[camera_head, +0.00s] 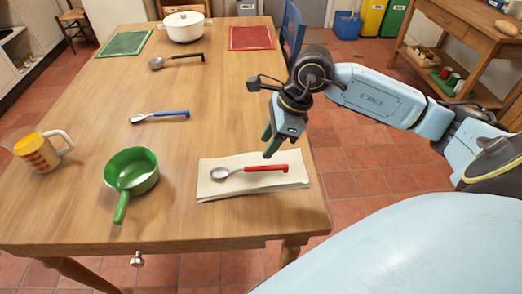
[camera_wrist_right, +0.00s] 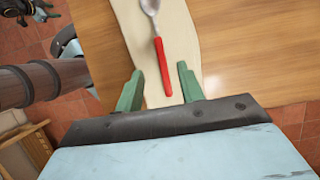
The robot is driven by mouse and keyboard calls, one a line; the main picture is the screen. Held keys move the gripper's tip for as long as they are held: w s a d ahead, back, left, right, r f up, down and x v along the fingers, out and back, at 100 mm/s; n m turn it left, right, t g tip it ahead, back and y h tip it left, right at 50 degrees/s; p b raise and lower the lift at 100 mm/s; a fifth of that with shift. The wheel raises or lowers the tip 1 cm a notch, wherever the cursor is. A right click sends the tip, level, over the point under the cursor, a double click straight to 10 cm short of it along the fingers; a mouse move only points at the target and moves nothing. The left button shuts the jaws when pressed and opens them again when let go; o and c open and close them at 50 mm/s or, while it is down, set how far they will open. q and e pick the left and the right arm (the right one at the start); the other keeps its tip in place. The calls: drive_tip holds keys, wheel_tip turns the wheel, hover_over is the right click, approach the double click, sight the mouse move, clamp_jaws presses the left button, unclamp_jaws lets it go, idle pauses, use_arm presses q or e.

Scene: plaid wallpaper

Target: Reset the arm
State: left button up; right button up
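My right arm (camera_head: 380,95) reaches in from the right in the head view. Its gripper (camera_head: 268,145) hangs above the right edge of the table, just behind the red-handled spoon (camera_head: 250,171). That spoon lies on a folded cream cloth (camera_head: 215,189). In the right wrist view the gripper's green fingers (camera_wrist_right: 160,92) stand apart with nothing held between them. The red handle (camera_wrist_right: 161,65) of the spoon shows beyond and between the fingertips, on the cloth (camera_wrist_right: 130,20). My left gripper is not in view.
The wooden table (camera_head: 190,90) carries a green pan (camera_head: 131,170), a measuring cup (camera_head: 37,154), a blue-handled spoon (camera_head: 160,116), a black-handled spoon (camera_head: 176,60), a white pot (camera_head: 184,26), a green mat (camera_head: 125,43) and a red mat (camera_head: 251,38). A blue chair (camera_head: 292,35) stands at the right edge.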

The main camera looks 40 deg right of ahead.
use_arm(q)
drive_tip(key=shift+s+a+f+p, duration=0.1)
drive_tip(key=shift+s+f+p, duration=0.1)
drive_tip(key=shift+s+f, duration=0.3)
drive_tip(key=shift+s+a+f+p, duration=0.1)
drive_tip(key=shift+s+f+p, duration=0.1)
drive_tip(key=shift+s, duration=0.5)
use_arm(e)
drive_tip(key=v, duration=0.6)
drive_tip(key=shift+r, duration=0.25)
drive_tip(key=shift+d, duration=0.1)
